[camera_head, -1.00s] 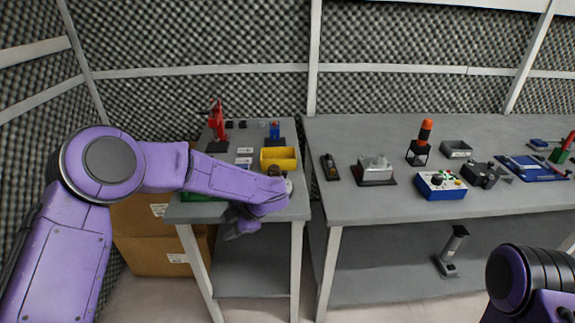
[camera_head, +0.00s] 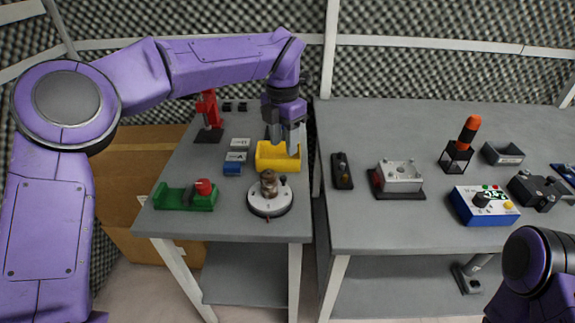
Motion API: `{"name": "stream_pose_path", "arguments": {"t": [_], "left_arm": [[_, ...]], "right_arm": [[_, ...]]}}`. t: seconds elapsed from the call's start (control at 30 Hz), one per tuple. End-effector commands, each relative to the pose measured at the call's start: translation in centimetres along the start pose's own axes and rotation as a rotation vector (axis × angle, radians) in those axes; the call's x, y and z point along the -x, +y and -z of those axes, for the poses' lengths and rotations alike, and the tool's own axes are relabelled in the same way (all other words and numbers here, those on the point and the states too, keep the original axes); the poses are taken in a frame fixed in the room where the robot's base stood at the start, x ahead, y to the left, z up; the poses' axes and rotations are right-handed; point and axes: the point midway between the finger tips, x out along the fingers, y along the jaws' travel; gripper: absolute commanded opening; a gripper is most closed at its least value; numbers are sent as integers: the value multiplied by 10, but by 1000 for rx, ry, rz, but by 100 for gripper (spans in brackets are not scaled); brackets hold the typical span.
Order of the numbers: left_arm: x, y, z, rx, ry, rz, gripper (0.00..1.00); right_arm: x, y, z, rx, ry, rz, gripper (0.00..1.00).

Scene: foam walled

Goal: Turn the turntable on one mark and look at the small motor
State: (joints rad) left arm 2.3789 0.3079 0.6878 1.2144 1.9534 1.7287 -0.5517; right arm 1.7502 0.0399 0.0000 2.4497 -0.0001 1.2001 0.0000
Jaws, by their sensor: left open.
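The turntable (camera_head: 262,209) is a round pale disc with a dark rim near the front right of the left table. The small motor (camera_head: 268,184), a brownish upright piece, stands on it. A small dark knob shows at the disc's right edge; its marks are too small to read. My left gripper (camera_head: 294,148) points down above the yellow bin, behind the turntable and apart from it. It is open, with nothing seen between its fingers. Of my right arm only a rounded link shows at the lower right; its gripper is out of view.
The yellow bin (camera_head: 266,160) stands behind the turntable. A green fixture with a red knob (camera_head: 180,198) lies to its left, and a red press (camera_head: 208,120) stands farther back. The right table (camera_head: 390,230) holds several devices, including a blue control box (camera_head: 483,208). Boxes stand at left.

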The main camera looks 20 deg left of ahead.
Motion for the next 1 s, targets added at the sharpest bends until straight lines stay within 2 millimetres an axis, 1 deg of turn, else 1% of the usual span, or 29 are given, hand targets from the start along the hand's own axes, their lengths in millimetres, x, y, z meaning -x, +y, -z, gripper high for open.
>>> {"name": "stream_pose_path", "arguments": {"t": [0.3,0.4,0.5,0.57,0.8,0.83,0.87,0.9,0.97,1.0], "left_arm": [[-67,0,1,-1,6,0,46],[-85,0,1,0,5,0,46],[-96,0,1,-1,4,-2,46],[-100,0,1,0,4,-1,46],[-102,0,1,0,3,-1,46],[-102,0,1,0,3,-1,43],[-102,0,1,0,3,-1,33],[-102,0,1,0,3,-1,20],[-102,0,1,0,3,-1,0],[-101,0,1,0,3,-1,0]], "right_arm": [[-2,0,-1,0,-1,-1,43],[-2,0,-1,0,-1,-1,43],[-1,0,-1,0,-1,0,43],[-1,0,-1,0,-1,0,43],[-1,0,-1,0,-1,0,43],[-1,0,-1,0,-1,0,43],[-1,0,-1,0,-1,0,43],[-1,0,-1,0,-1,0,43],[-1,0,-1,0,-1,0,43],[-1,0,-1,0,0,0,43]]}}
